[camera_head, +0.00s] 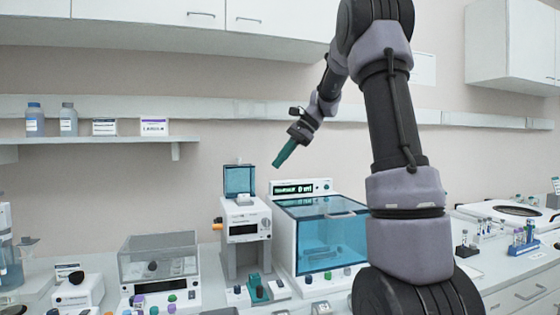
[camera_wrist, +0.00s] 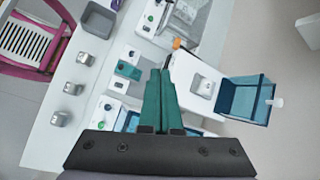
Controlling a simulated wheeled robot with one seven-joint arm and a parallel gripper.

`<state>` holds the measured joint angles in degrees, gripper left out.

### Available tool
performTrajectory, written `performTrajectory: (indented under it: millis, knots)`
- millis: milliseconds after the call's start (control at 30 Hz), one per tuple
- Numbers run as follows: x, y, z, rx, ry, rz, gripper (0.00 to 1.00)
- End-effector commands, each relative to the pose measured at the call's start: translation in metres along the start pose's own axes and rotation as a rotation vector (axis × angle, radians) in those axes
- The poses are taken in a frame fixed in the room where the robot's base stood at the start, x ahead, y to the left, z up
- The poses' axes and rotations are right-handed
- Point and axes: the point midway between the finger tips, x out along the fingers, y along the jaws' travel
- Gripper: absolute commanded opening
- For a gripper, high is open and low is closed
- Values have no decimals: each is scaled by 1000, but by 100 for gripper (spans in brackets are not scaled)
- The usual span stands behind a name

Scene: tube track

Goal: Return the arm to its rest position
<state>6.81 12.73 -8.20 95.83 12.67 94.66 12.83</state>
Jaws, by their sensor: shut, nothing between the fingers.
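My gripper (camera_head: 285,153) hangs in the air above the bench in the head view, its green fingers pointing down and to the left. My arm rises on the right side of that view and bends over toward the back wall. In the wrist view my gripper (camera_wrist: 159,73) shows its two green fingers together, shut with nothing between them. The fingers are apart from the devices below.
A wall shelf (camera_head: 100,141) holds bottles. A pink chair (camera_wrist: 30,42) stands beside the bench.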

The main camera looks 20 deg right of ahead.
Motion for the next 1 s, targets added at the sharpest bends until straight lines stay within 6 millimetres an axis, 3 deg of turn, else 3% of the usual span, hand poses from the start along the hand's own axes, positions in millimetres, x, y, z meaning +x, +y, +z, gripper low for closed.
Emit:
performTrajectory:
  millis: [233, 367, 700, 900, 1000]
  knots:
    - [-3, 7, 8, -32, 20, -2, 0]
    - [-10, 27, 30, -111, 72, -6, 0]
    - [-19, 137, 99, -528, 358, -8, 0]
    - [-12, 201, 117, -775, 535, -3, 0]
    - [-8, 224, 120, -869, 607, 1, 0]
